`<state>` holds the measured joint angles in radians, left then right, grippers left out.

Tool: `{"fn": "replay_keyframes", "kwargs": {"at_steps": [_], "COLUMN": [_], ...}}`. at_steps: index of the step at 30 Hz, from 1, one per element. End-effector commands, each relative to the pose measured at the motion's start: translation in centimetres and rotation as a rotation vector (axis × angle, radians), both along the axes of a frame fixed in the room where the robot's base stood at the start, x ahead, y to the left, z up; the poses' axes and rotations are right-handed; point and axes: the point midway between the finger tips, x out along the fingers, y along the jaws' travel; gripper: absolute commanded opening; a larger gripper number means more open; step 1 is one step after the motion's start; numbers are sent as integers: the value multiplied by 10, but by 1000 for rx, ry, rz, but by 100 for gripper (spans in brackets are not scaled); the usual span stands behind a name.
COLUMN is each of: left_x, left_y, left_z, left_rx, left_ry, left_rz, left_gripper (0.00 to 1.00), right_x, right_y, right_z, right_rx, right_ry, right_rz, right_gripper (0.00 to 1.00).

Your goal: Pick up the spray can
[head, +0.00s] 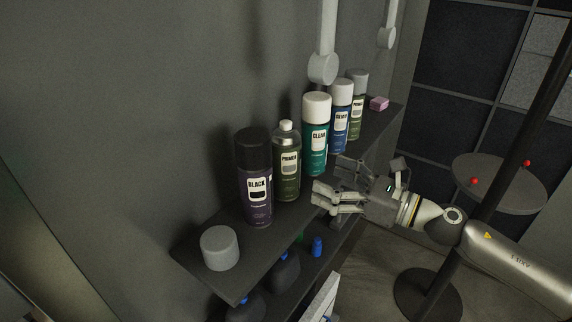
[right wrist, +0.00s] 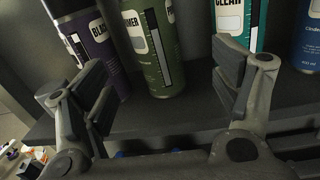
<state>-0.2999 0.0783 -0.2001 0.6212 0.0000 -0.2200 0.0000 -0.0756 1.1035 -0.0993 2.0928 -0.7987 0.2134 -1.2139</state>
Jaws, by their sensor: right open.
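Several spray cans stand upright in a row on a dark shelf (head: 222,262). From the near end they are a purple can labelled BLACK with a black cap (head: 256,180), an olive can labelled PRIMER (head: 287,165), a green CLEAR can (head: 316,135), a blue can (head: 340,118) and another olive PRIMER can (head: 357,105). My right gripper (head: 322,196) is open and empty in front of the row. In the right wrist view the olive PRIMER can (right wrist: 153,50) stands beyond and between the open fingers (right wrist: 165,85), apart from them. My left gripper is not in view.
A loose grey cap (head: 220,248) sits at the shelf's near end, and a pink block (head: 379,103) at the far end. Dark bottles with blue caps are on the lower shelf. A round table (head: 510,190) with red balls and a dark pole stand to the right.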

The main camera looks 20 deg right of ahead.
Motion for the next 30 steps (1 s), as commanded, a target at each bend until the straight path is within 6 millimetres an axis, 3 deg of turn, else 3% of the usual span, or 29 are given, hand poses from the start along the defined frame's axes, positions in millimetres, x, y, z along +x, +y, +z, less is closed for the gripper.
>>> {"fn": "replay_keyframes", "kwargs": {"at_steps": [5,15,23,30], "left_x": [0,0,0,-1], "left_y": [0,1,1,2], "left_z": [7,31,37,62], "left_rx": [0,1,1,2], "left_ry": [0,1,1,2], "left_rz": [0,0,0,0], "left_gripper": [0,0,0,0], "right_x": [4,32,41,58], "right_y": [4,29,38,56], "right_z": [2,5,1,9], "right_rx": [-47,-40,-43,-38], "right_ry": [-19,-17,-15,-15], "right_rz": [21,19,19,20], "right_gripper": [83,83,83,83]}}
